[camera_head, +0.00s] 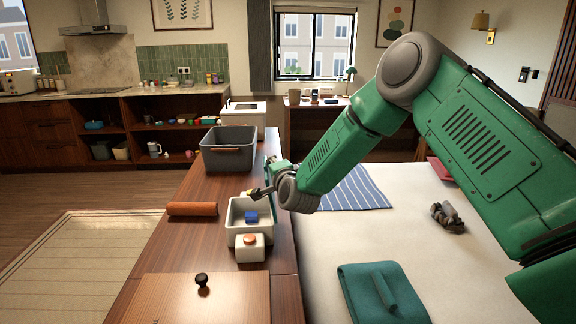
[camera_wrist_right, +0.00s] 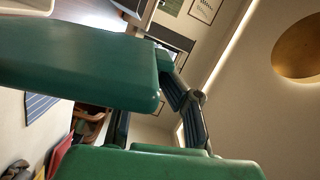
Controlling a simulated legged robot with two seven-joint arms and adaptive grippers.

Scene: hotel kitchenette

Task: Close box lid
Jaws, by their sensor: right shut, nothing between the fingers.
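A white open-topped box (camera_head: 236,212) stands on the wooden counter, with a blue block (camera_head: 251,217) inside it. A smaller white piece with a copper-coloured round top (camera_head: 250,251) is at its near side; I cannot tell whether it is joined to the box. My right gripper (camera_head: 254,194) is shut and empty at the far edge of the box, by its right corner; I cannot tell whether it touches. A flat wooden board with a black knob (camera_head: 234,296) lies at the near end of the counter. My left gripper is not in view.
A grey bin (camera_head: 229,160) stands farther back on the counter (camera_head: 180,235). An orange-brown roll (camera_head: 192,209) lies left of the box. A bed (camera_head: 330,240) with a folded teal cloth (camera_head: 380,293) adjoins on the right. Mostly my green arm fills the right wrist view.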

